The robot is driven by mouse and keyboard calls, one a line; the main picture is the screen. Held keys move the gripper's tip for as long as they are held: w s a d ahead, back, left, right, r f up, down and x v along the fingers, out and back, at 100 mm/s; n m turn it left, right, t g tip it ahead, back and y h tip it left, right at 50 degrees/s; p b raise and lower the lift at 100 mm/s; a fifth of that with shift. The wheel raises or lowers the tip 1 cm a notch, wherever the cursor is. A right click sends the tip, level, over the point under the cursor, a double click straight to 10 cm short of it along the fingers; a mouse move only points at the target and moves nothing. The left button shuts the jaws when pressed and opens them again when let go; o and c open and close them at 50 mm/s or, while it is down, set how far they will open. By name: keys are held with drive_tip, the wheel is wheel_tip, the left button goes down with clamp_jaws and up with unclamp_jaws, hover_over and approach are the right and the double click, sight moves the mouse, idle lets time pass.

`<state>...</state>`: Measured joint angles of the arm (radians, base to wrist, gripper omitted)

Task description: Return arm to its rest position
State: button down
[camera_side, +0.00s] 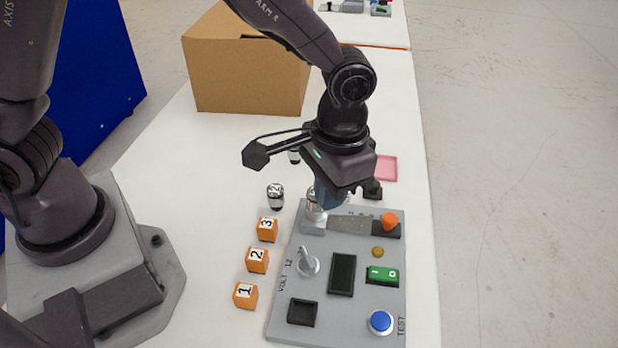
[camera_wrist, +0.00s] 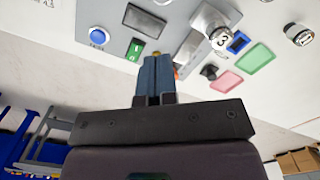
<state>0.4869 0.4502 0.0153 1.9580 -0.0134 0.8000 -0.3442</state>
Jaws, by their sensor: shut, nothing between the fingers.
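My gripper (camera_side: 328,194) is shut and empty, its blue fingers pointing down over the far end of the grey test panel (camera_side: 288,325). In the wrist view the two blue fingers (camera_wrist: 154,72) are pressed together. A silver cylinder (camera_side: 315,213) stands on a metal block at the panel's far left corner, partly hidden by the fingers. It shows a "3" on its top in the wrist view (camera_wrist: 220,39). The fingers look beside it; I cannot tell whether they touch it. My arm reaches across from the left, bent at the elbow.
Orange blocks 3 (camera_side: 268,229), 2 (camera_side: 257,260) and 1 (camera_side: 245,295) line the panel's left. A cylinder marked 2 (camera_side: 275,196) stands farther back. A pink tray (camera_side: 387,168) and green tray (camera_wrist: 255,57) lie past the panel. A cardboard box (camera_side: 250,75) stands behind.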

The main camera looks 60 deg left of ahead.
drive_tip(key=s+a+r+t, duration=0.3)
drive_tip(key=s+a+r, duration=0.3)
drive_tip(key=a+r, duration=0.2)
drive_tip(key=s+a+r+n+t, duration=0.1)
drive_tip(key=s+a+r+t, duration=0.2)
drive_tip(key=s+a+r, duration=0.3)
wheel_tip(320, 180, up, 4)
drive_tip(key=a, duration=0.2)
drive_tip(key=shift+s+a, duration=0.35)
drive_tip(key=shift+s, duration=0.05)
drive_tip(key=shift+f, duration=0.1)
drive_tip(key=w+d+f+n+g, duration=0.2)
drive_tip(key=w+d+f+n, duration=0.2)
drive_tip(key=w+d+f, duration=0.4)
drive_tip(key=w+d+f+n+g, duration=0.3)
drive_tip(key=w+d+f, duration=0.6)
drive_tip(key=d, duration=0.8)
drive_tip(key=w+n, duration=0.2)
drive_tip(key=shift+w+d+f, duration=0.2)
drive_tip(key=shift+w+f, duration=0.05)
drive_tip(key=shift+w, duration=0.15)
